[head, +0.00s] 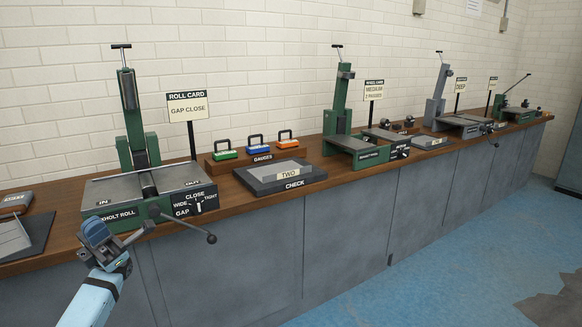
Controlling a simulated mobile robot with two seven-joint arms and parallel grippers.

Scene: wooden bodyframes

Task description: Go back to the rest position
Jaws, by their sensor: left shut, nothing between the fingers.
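My left gripper (99,238) is at the lower left of the head view, at the end of a light blue arm. Its fingers are shut, with nothing seen between them. It stands in front of the bench edge, just left of the crank handle (186,227) of the green WHOLT ROLL machine (128,214). My right gripper is not in view.
The wooden bench (232,196) runs along the wall to the right. It holds a gauge rack (257,157), a grey CHECK plate (262,177), a second green machine (341,125) and more machines beyond. Blue floor (420,255) in front is clear.

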